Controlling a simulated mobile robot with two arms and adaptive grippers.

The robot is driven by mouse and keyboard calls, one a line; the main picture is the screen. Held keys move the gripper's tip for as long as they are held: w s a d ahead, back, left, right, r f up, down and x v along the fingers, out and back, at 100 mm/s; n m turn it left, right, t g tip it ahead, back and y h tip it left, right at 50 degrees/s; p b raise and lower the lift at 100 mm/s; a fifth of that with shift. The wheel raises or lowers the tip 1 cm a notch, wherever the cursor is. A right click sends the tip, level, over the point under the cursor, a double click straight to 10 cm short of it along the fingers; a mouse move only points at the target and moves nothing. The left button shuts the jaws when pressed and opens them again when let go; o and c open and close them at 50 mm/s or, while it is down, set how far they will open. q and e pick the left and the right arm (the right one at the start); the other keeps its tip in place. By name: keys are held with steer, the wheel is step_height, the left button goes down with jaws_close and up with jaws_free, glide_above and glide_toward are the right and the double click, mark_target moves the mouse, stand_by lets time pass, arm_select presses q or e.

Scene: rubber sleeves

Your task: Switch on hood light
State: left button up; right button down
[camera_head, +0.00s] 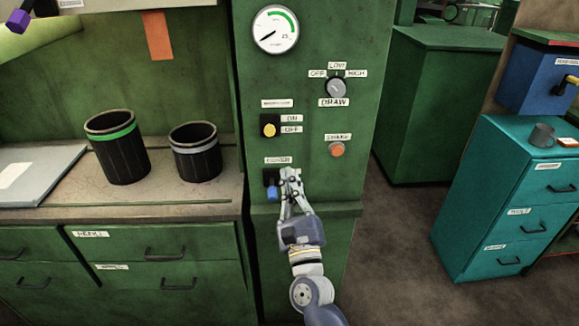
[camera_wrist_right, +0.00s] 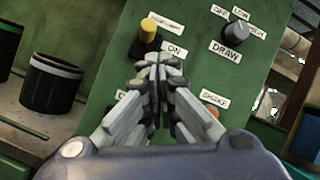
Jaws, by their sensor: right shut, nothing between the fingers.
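A green panel (camera_head: 315,55) stands ahead of me. A yellow-tipped switch (camera_head: 269,129) sits on a black plate beside ON and OFF labels, its tip in the lower part, near OFF. It also shows in the right wrist view (camera_wrist_right: 148,31). A blue-tipped switch (camera_head: 271,193) hangs low on another black plate below it. The labels above both are too small to read surely, so I cannot tell which is the hood light. My right gripper (camera_head: 289,175) is shut and empty, just right of the blue-tipped switch in the head view. Contact cannot be told.
Two black cups (camera_head: 117,155) (camera_head: 195,160) stand on the counter (camera_head: 60,218) at left. A teal drawer cabinet (camera_head: 500,205) stands right, with open floor before it.

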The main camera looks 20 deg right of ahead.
arm_select(q)
steer(key=shift+w+a+r, duration=0.3)
steer(key=shift+w, duration=0.1)
arm_select(e)
steer(key=s, duration=0.3)
steer(key=shift+s+a+r, duration=0.1)
steer(key=shift+a, duration=0.05)
arm_select(q)
steer(key=shift+d, duration=0.1)
steer(key=shift+s+d, duration=0.15)
steer(key=shift+d, duration=0.05)
